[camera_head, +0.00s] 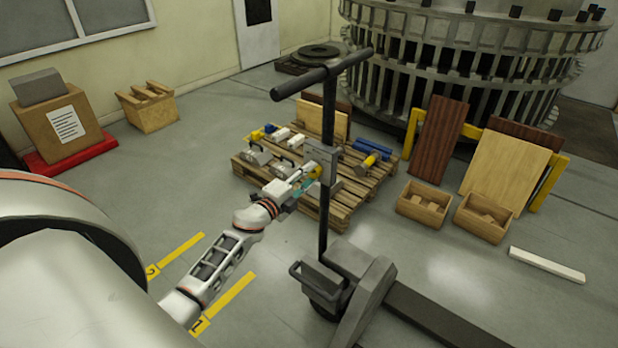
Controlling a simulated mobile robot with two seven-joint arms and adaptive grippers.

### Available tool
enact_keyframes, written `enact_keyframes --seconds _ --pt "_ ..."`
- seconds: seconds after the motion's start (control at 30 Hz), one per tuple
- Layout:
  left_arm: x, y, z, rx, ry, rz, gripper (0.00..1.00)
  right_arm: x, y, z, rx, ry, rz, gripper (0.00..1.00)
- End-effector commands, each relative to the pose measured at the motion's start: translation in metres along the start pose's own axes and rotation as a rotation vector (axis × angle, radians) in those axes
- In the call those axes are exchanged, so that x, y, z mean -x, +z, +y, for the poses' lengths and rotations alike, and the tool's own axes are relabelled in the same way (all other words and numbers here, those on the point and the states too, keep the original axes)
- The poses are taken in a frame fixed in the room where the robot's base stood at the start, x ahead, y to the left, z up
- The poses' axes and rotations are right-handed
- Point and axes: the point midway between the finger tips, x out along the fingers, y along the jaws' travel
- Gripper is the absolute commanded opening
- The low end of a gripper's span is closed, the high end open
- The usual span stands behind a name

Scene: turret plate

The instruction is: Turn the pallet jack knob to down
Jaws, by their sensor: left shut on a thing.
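The pallet jack (372,290) stands in the middle, with its dark upright post and black T-handle (322,76) rising above it. A grey control plate (322,152) is fixed on the post. A small yellow knob (315,171) shows at the plate's left side. My left arm reaches in from the lower left, and my left gripper (307,181) is at the knob, shut on it. The fingers partly cover the knob, so its exact setting cannot be read. My right gripper is not in view.
Behind the post, a wooden pallet (349,207) holds tools and blue cylinders. Two open wooden crates (424,204) and leaning boards (506,172) stand to the right. A white bar (546,265) lies on the floor. A large round metal structure (455,75) fills the back right.

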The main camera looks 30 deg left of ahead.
Motion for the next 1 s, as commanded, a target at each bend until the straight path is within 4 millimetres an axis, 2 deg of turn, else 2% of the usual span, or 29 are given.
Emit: enact_keyframes --seconds 0.3,0.8,0.83,0.87,0.9,1.0 --pt "0.0004 -0.0002 0.0014 -0.107 0.001 0.002 0.1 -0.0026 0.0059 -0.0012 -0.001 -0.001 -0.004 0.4" --pt "0.0003 -0.0003 0.001 -0.126 0.0 0.002 0.1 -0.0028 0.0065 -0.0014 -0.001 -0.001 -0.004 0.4" --pt "0.0003 -0.0003 0.0009 -0.126 0.0 0.002 0.36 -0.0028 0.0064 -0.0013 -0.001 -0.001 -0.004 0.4" --pt "0.0003 -0.0003 0.0009 -0.126 0.0 0.002 0.44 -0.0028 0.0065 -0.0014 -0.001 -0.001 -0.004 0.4" --pt "0.0003 -0.0003 0.0009 -0.125 0.0 0.002 0.48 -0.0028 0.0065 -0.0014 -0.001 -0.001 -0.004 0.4" --pt "0.0002 -0.0002 0.0007 -0.125 0.0 0.002 0.48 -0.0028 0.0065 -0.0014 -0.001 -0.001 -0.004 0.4"
